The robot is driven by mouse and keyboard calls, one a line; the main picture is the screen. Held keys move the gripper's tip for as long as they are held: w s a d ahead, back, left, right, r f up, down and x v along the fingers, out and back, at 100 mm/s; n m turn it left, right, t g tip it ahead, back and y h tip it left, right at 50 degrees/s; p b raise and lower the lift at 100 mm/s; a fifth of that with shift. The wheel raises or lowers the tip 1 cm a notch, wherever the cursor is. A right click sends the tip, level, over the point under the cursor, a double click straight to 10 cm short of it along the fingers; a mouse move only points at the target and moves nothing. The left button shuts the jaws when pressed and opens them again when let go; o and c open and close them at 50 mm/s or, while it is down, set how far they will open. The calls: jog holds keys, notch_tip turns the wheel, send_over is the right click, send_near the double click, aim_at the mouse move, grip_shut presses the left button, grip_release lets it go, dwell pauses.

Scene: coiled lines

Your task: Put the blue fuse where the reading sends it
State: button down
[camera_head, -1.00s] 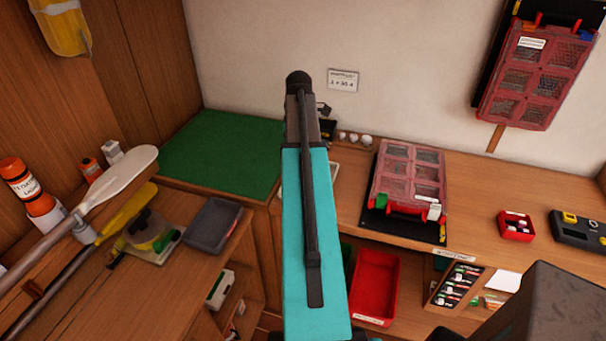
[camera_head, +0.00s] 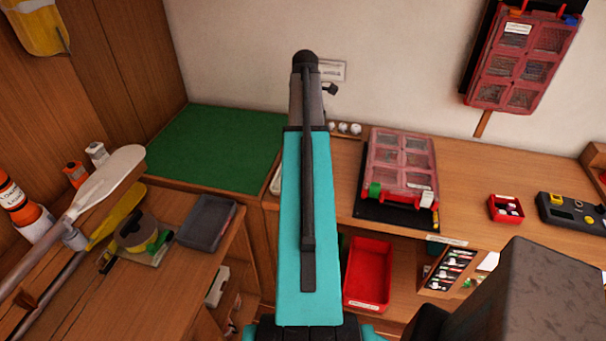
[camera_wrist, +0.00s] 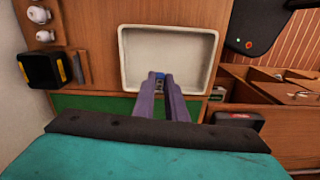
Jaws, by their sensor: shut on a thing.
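My gripper (camera_wrist: 161,82) is shut on a small blue thing (camera_wrist: 159,75), which looks like the blue fuse; only its end shows between the fingertips. In the wrist view it is over the near edge of an empty white tray (camera_wrist: 135,52); I cannot tell how high above it. In the head view my own arm hides the gripper and the fuse. A black-and-yellow instrument (camera_head: 572,211), possibly a meter, lies on the bench at the right; its reading is not legible. A small wall note (camera_head: 333,70) is partly covered by my arm and unreadable here.
A clear-lidded red case (camera_head: 400,165) lies on the bench, and another (camera_head: 522,55) hangs on the wall. A small red box (camera_head: 506,209) sits near the instrument. Below are a red bin (camera_head: 368,275) and a fuse rack (camera_head: 452,270). The green mat (camera_head: 220,148) is bare.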

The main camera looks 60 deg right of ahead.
jog(key=shift+f+b, duration=1.55)
jog(key=shift+f, duration=1.2)
jog(key=c, duration=1.7)
grip_release()
jog(key=shift+r, duration=0.25)
jog(key=shift+r+b, duration=1.85)
jog(key=shift+r, duration=4.85)
